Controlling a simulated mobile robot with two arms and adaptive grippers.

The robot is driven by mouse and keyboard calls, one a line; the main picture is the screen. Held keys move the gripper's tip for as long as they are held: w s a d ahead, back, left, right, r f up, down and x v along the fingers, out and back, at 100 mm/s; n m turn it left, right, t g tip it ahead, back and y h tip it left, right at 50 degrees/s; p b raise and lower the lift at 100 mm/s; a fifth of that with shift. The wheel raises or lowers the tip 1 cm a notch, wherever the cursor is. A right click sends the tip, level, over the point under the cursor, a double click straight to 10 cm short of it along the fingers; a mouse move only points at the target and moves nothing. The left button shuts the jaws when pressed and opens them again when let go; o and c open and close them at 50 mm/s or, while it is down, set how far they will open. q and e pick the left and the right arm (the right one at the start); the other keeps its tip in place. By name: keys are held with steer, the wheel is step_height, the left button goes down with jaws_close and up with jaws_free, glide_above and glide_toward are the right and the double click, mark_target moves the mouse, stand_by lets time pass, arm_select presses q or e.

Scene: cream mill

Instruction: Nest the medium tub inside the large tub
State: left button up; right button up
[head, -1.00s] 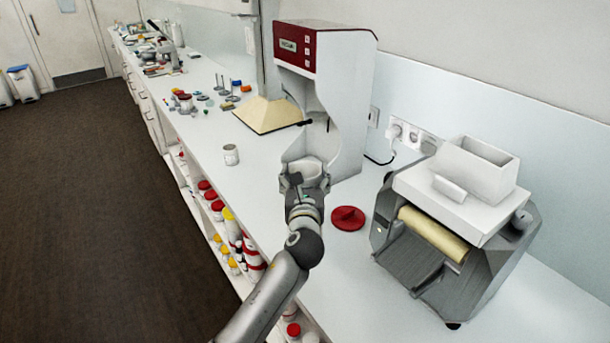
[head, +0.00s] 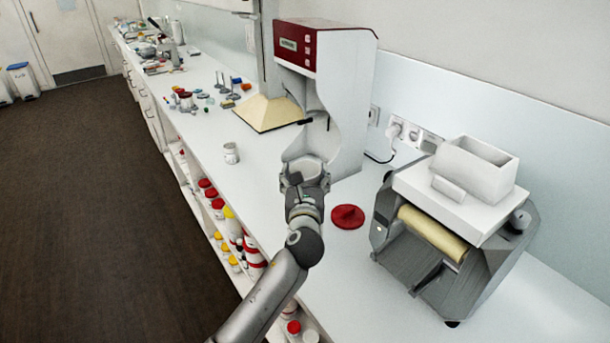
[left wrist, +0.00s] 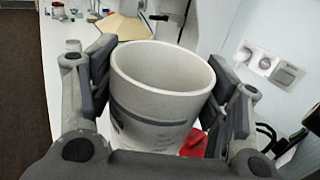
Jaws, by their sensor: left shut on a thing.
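My left gripper (head: 304,182) is shut on a white tub (left wrist: 160,105) with a dark band, one finger on each side of its wall. The tub is upright and open at the top. Its inside looks empty in the left wrist view. In the head view it is above the counter in front of the red-and-white machine, partly hidden by my gripper. Another, smaller-looking white tub (head: 231,153) stands alone on the counter farther back, to the left. I cannot tell for certain which is the medium or the large tub. My right gripper is not in view.
A red lid (head: 347,217) lies on the counter right of my arm. The red-and-white machine (head: 345,110) stands behind the held tub. A grey roller machine (head: 450,240) is at the right. A cream tray-like piece (head: 268,113) and small parts lie farther back. Open counter surrounds the standing tub.

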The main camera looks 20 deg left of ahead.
arm_select(q)
steer(key=shift+f+b, duration=0.55)
steer(key=shift+f, duration=0.45)
steer(key=shift+f, duration=0.15)
stand_by(0.5)
steer(key=shift+f+b, duration=0.35)
steer(key=shift+f, duration=0.65)
stand_by(0.4)
steer(key=o, duration=1.1)
step_height(320, 180, up, 8)
steer(key=p, duration=0.9)
stand_by(0.3)
